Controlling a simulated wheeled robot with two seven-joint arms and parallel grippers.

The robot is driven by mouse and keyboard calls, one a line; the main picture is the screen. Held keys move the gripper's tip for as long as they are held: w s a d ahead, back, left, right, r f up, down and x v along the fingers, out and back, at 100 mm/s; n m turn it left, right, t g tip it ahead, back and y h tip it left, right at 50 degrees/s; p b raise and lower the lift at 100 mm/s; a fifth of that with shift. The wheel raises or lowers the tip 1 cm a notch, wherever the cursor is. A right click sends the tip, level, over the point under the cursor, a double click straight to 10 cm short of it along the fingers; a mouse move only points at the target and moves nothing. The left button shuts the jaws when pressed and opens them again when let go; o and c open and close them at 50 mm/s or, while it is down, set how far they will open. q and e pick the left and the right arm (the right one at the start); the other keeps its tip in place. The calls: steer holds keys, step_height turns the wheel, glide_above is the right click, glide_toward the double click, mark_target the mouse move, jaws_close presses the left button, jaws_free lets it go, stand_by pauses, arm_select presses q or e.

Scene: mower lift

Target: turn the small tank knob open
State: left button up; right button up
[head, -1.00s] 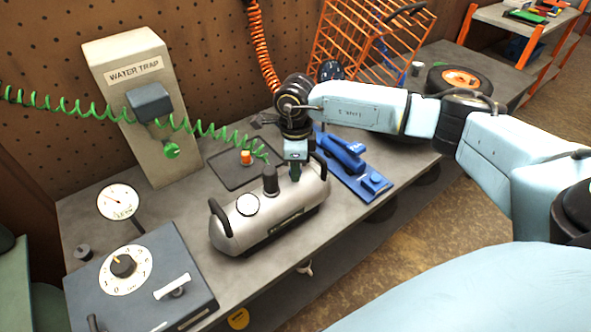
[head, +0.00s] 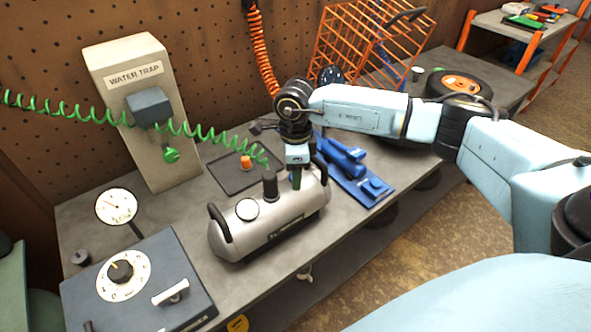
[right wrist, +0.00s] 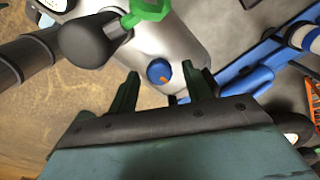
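The silver tank (head: 262,236) lies on the grey bench with a black handle at each end and a dial and a black upright cylinder on top. My right gripper (head: 296,182) points down over the tank's far right end. In the right wrist view the small blue knob (right wrist: 158,71) with an orange mark sits on the tank (right wrist: 185,38). The open fingers of my right gripper (right wrist: 167,82) stand on either side of the knob, with gaps visible. In the head view the knob is hidden by my gripper. My left gripper is not in view.
A blue tool (head: 345,165) lies right of the tank. The water trap post (head: 150,120) with a green coiled hose stands behind left. A grey dial box (head: 140,285) is at front left. An orange-capped item (head: 246,162) sits on a dark mat.

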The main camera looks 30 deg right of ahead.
step_height(320, 180, up, 13)
steer(key=shift+r+b, duration=0.15)
steer(key=shift+b, duration=0.25)
stand_by(0.6)
